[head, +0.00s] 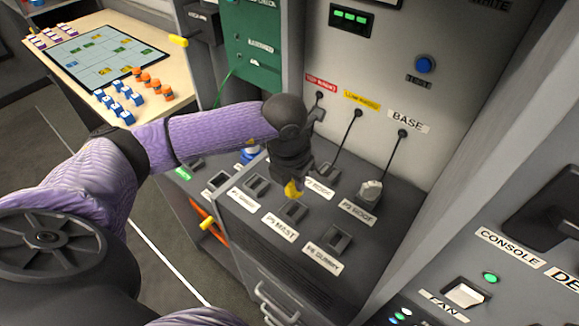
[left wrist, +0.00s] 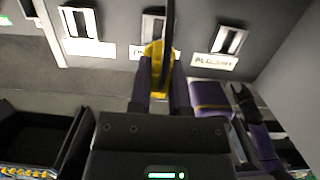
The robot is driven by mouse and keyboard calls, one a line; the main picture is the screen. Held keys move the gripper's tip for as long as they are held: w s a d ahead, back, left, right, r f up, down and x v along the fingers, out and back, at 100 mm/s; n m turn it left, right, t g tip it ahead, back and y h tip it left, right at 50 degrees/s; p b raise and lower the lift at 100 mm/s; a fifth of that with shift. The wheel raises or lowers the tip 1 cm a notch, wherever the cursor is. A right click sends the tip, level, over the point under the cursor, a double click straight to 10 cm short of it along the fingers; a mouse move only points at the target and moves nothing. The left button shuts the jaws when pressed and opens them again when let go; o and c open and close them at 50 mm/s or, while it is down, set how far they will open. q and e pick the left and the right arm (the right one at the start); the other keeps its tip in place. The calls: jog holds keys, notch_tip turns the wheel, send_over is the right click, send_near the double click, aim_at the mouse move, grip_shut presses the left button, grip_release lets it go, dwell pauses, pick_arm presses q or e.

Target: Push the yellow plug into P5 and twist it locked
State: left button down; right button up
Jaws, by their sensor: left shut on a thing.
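My left gripper (head: 292,180) is shut on the yellow plug (head: 293,190), just above the P5 socket (head: 294,212) on the dark sloping panel. The P5 MAST label (head: 280,228) is in front of that socket. In the left wrist view, the fingers (left wrist: 160,88) grip the plug (left wrist: 155,60), and a dark cable rises from it. The plug stands in front of the middle socket (left wrist: 152,24) and partly covers its label. I cannot tell whether the plug's tip touches the socket. My right gripper is not in view.
The P6 DUMMY socket (head: 336,240) is empty to the right. More sockets lie left. A table with a map board (head: 92,58) stands far left.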

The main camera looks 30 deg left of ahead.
aim_at(294, 195)
pick_arm(q)
jog(key=shift+f+b, duration=0.5)
jog(key=shift+f, duration=0.2)
jog(key=shift+f+b, duration=0.95)
jog(key=shift+f, duration=0.2)
jog(key=shift+f+b, duration=0.65)
jog(key=shift+f, duration=0.2)
jog(key=shift+f+b, duration=0.65)
jog(key=shift+f, duration=0.15)
jog(key=shift+f+m+b, duration=0.15)
jog(key=shift+m+b, duration=0.3)
jog(key=shift+m, duration=1.55)
